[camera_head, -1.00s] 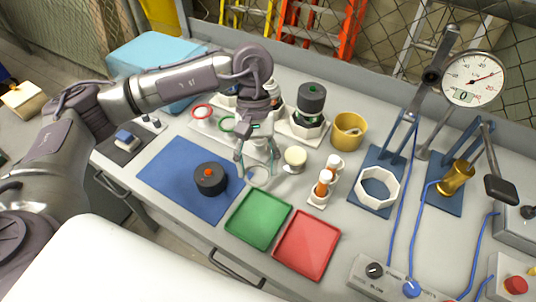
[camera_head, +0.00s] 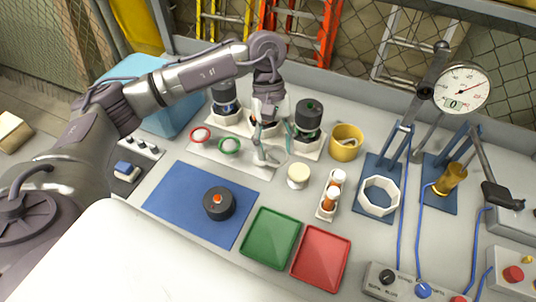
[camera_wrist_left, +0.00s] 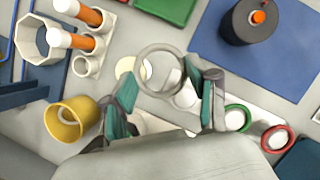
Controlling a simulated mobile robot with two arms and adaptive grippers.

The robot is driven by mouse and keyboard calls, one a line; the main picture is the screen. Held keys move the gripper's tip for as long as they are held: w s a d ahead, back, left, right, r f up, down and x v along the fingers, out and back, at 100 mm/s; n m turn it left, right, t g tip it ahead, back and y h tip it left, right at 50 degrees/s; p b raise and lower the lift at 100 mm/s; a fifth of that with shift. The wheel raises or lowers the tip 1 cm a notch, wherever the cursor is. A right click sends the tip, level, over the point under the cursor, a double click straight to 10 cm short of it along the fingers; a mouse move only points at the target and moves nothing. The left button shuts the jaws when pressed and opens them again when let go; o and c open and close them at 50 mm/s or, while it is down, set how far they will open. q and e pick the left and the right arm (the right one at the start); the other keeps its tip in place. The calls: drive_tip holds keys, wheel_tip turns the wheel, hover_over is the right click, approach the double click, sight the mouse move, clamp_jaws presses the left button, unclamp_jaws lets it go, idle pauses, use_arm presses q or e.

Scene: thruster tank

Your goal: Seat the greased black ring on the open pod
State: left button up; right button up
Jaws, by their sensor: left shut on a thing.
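My left gripper (camera_head: 264,150) is above the pale ring tray (camera_head: 245,166), in front of the pod row. In the left wrist view its teal-padded fingers (camera_wrist_left: 166,88) are shut on a ring (camera_wrist_left: 143,58), which looks glossy grey here rather than black. The middle pod (camera_head: 265,113) stands in a white holder just behind the gripper, partly hidden by it; its orange-topped end shows. A dark cap with an orange knob (camera_head: 219,203) sits on the blue mat (camera_head: 168,203). My right gripper is not in view.
A red ring (camera_head: 201,135) and green ring (camera_head: 229,145) lie on the ring tray. A cream-lidded jar (camera_head: 298,175), yellow mug (camera_head: 346,141) and bottle rack (camera_head: 328,213) stand to the right. Green and red trays (camera_head: 270,238) are empty.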

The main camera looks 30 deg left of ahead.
use_arm(q)
drive_tip(key=w+a+r+n+t+p, duration=0.2)
drive_tip(key=w+a+n+p, duration=0.1)
drive_tip(key=n, duration=0.3)
drive_tip(key=w+a+r+n+t+p, duration=0.2)
drive_tip(key=w+a+n+p, duration=0.1)
drive_tip(key=w+n, duration=0.3)
drive_tip(key=w+a+r+n+t+p, duration=0.2)
drive_tip(key=w+a+r+n+p, duration=0.1)
drive_tip(key=n, duration=0.3)
drive_tip(key=shift+w+a+n+t, duration=0.15)
drive_tip(key=shift+w+a, duration=0.1)
drive_tip(key=shift+w, duration=0.2)
drive_tip(key=shift+w+a+n+t, duration=0.15)
drive_tip(key=shift+w+a, duration=0.05)
drive_tip(key=shift+w, duration=0.25)
drive_tip(key=shift+w+a+n, duration=0.15)
drive_tip(key=shift+a+n, duration=0.15)
drive_tip(key=shift+w+a, duration=0.1)
drive_tip(key=shift+a, duration=0.05)
drive_tip(key=shift+f, duration=0.25)
drive_tip(key=shift+f+b, duration=1)
drive_tip(key=shift+f, duration=0.75)
drive_tip(key=shift+f+b, duration=1.3)
drive_tip(key=shift+f, duration=0.1)
